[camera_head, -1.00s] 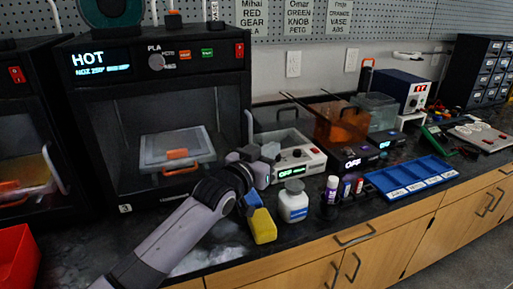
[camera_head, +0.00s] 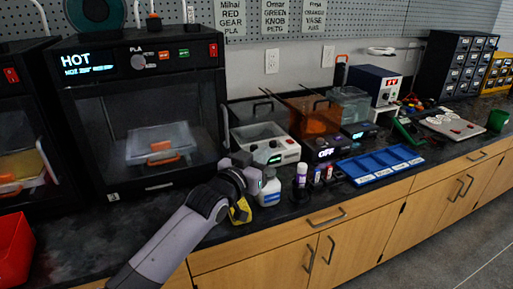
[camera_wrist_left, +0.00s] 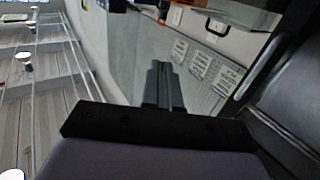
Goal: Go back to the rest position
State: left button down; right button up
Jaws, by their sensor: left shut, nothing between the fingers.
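My left arm comes in from the lower left in the head view. My right gripper is in neither view.
A yellow item (camera_head: 240,212) and a white bottle (camera_head: 270,192) stand close to my left wrist. A blue tray (camera_head: 382,165) lies farther right on the black bench. A red bin (camera_head: 14,250) is at the left edge. Floor is clear at lower right.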

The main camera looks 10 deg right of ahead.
pick_arm(q)
jog(key=s+a+f+n+y+p, duration=0.1)
jog(key=s+a+f+n+y, duration=0.2)
jog(key=s+a+f, duration=0.55)
jog(key=s+a+f+n+y+p, duration=0.1)
jog(key=s+a+f+n+y, duration=0.3)
jog(key=a+f, duration=0.7)
jog(key=s+a+f+g+y, duration=0.1)
jog(key=s+a+f, duration=0.3)
jog(key=s+a, duration=0.3)
jog(key=s+a+f+g+y, duration=0.1)
jog(key=s+a+f+y, duration=0.1)
jog(key=s+a+f, duration=0.2)
jog(key=s+a, duration=0.3)
jog(key=s, duration=0.5)
jog(key=shift+s+f+m, duration=0.25)
jog(key=shift+s+m, duration=0.05)
jog(key=shift+m, duration=0.1)
